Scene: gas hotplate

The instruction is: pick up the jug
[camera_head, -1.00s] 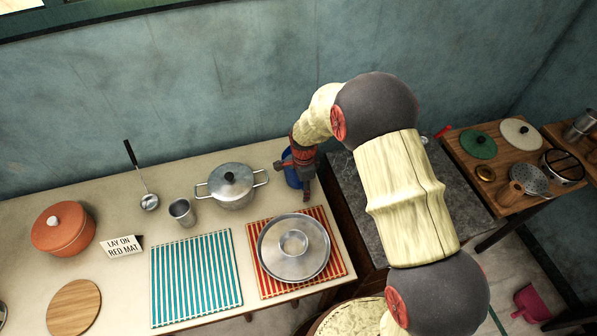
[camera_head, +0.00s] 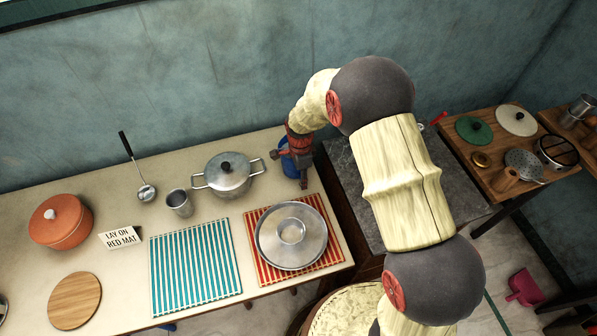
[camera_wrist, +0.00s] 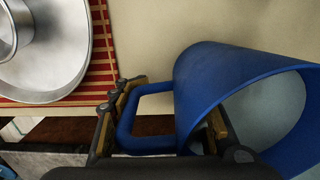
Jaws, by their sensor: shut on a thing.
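The blue jug (camera_head: 288,163) is at the right end of the counter, mostly hidden behind my gripper (camera_head: 291,168) in the head view. In the wrist view the jug (camera_wrist: 225,85) fills the right side, its open mouth facing right and its handle (camera_wrist: 150,144) toward the left. My gripper (camera_wrist: 165,118) is shut on the jug, with one finger at the outer side of the handle and the other by the jug's wall. I cannot tell whether the jug's base touches the counter.
A lidded metal pot (camera_head: 228,174) and a metal cup (camera_head: 179,203) stand left of the jug. A round metal pan (camera_head: 268,246) lies on the red striped mat (camera_head: 328,255) in front. A dark stone surface (camera_head: 345,165) lies to the right, and the wall (camera_head: 230,80) is close behind.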

